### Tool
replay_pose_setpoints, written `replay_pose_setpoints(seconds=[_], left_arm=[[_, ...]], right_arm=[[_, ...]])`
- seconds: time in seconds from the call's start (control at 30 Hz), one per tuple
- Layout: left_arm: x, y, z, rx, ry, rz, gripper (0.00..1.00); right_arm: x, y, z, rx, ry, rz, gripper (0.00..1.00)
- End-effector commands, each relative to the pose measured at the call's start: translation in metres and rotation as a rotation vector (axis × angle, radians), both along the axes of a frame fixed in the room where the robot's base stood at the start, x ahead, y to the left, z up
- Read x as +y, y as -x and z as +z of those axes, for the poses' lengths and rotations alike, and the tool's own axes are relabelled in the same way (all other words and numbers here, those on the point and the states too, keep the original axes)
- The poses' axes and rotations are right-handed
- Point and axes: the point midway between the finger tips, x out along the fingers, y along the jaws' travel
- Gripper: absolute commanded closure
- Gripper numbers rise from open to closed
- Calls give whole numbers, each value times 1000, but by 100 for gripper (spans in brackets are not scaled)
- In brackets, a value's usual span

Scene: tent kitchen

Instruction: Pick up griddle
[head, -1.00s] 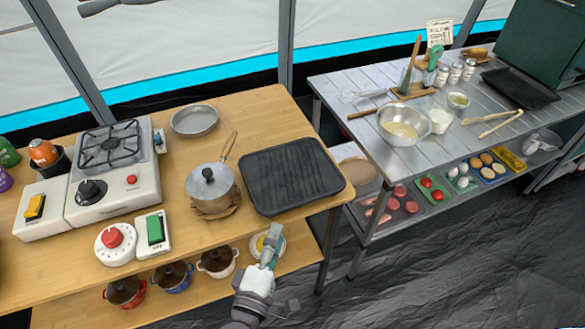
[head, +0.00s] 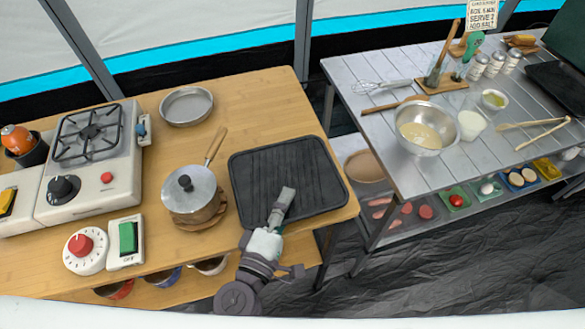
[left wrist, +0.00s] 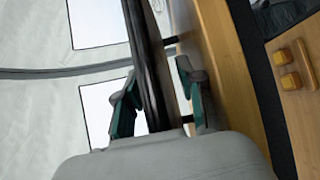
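The griddle (head: 285,170) is a black ridged slab lying near the front right edge of the wooden table (head: 255,95). My left gripper (head: 283,200) is at its front edge, with one finger showing over its top surface. In the left wrist view the griddle (left wrist: 147,50) is a dark slab seen edge-on. It passes between the two teal-padded fingers of my left gripper (left wrist: 157,95). The fingers stand apart, with visible space between the slab and the right-hand finger. Small dark feet show between the slab and the wood. My right gripper is not in view.
A lidded pot (head: 190,190) stands just left of the griddle, with a grey pan (head: 187,106) behind and a stove (head: 90,150) further left. A metal table (head: 370,100) with a bowl (head: 425,128) stands to the right, across a gap.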

Motion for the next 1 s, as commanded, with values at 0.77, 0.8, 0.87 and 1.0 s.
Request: replay_pose_setpoints(seconds=[0.77, 0.8, 0.87, 1.0], left_arm=[[0, 0, 1, -1, -1, 0, 100], [0, 0, 1, -1, -1, 0, 100], [0, 0, 1, -1, -1, 0, 100], [0, 0, 3, -1, -1, 0, 100]], right_arm=[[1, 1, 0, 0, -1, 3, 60], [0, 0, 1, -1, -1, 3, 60], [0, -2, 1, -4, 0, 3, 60], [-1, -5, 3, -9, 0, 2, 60]])
